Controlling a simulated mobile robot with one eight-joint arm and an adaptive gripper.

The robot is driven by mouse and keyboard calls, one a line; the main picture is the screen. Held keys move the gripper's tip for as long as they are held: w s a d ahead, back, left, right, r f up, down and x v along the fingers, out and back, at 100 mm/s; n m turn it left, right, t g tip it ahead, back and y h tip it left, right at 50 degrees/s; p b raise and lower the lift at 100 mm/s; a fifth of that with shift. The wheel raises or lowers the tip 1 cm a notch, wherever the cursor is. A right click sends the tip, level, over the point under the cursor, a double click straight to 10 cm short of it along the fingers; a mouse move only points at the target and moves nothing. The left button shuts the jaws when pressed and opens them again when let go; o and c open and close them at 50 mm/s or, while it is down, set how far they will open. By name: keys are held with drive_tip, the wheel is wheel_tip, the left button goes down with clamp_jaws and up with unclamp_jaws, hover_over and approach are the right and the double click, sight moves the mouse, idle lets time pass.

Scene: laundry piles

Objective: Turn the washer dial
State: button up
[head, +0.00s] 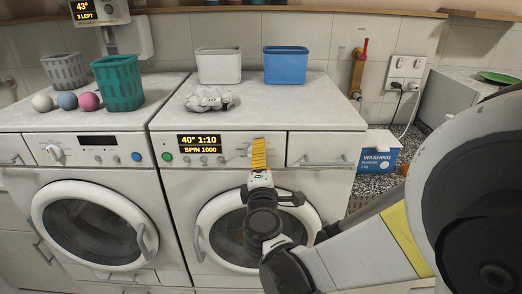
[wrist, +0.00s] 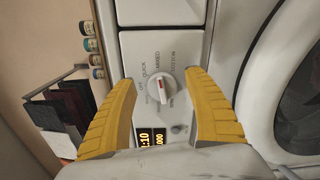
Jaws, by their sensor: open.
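The right washer (head: 228,184) has a lit display (head: 199,144) reading "40° 1:10 SPIN 1000". Its white dial (wrist: 160,86) with a red pointer mark shows in the wrist view, ringed by small printed labels, "QUICK" and "MIXED" among them. The pointer mark lies toward the upper side in that view. My gripper (wrist: 160,77) is open, with one yellow finger on each side of the dial and visible gaps to it. In the head view my gripper (head: 259,153) stands at the washer's panel and mostly hides the dial.
A second washer (head: 90,175) stands at left with its own dial (head: 54,151). On top are a teal basket (head: 118,84), balls, a crumpled white cloth (head: 209,98), a white bin (head: 218,66) and a blue bin (head: 286,65). A washing powder box (head: 378,151) stands at right.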

drive_tip(key=s, duration=1)
drive_tip(key=shift+s+a, duration=0.2)
drive_tip(key=shift+s, duration=0.05)
drive_tip(key=s+d+f+m+g+h, duration=0.2)
drive_tip(key=d+m+g, duration=0.1)
drive_tip(key=d+m, duration=0.4)
drive_tip(key=s+d+f+m+g+h, duration=0.1)
drive_tip(key=s+d+f+m+g, duration=0.2)
drive_tip(key=d, duration=0.6)
drive_tip(key=s+f+m+g+y, duration=0.1)
drive_tip(key=s+m+g+y, duration=0.2)
drive_tip(key=s+m, duration=0.6)
drive_tip(key=shift+s+d+f+m+g+y, duration=0.35)
drive_tip(key=shift+s+d+g, duration=0.15)
drive_tip(key=shift+g, duration=0.5)
